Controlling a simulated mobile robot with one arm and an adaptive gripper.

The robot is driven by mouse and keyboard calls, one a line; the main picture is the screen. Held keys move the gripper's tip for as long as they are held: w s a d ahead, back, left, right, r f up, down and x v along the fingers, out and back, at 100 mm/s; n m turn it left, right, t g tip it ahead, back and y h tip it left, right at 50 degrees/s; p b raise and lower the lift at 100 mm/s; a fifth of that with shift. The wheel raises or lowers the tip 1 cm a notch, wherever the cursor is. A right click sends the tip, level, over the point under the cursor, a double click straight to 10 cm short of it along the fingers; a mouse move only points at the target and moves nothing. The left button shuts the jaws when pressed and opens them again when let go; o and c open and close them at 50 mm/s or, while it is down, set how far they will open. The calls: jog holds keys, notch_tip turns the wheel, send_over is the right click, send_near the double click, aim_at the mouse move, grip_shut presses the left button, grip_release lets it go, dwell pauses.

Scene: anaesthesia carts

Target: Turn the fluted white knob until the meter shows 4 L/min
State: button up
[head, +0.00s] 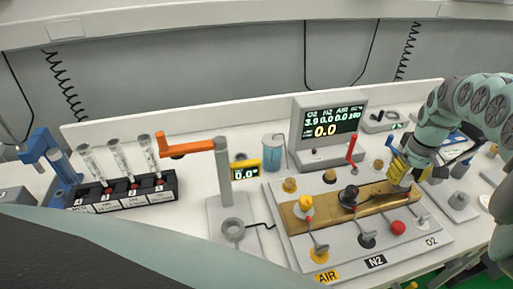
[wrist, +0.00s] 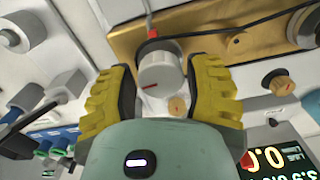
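The white fluted knob (wrist: 161,72) sits on the brass block in the wrist view, with a red line on its face. My gripper (wrist: 161,80) has its yellow fingers on either side of the knob, with small gaps visible between them and it. In the head view my gripper (head: 402,172) is at the right end of the brass block (head: 330,207) and mostly hides the knob. The display meter (head: 329,122) appears to read 3.9 under O2, 0.0 under N2 and AIR, and a large 0.0 below.
A post with an orange arm (head: 187,147) and a small yellow meter (head: 246,171) stand left, beside a black rack of tubes (head: 125,192).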

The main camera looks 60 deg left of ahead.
aim_at(407, 175)
jog(key=o, duration=0.4)
jog(key=shift+r, duration=6)
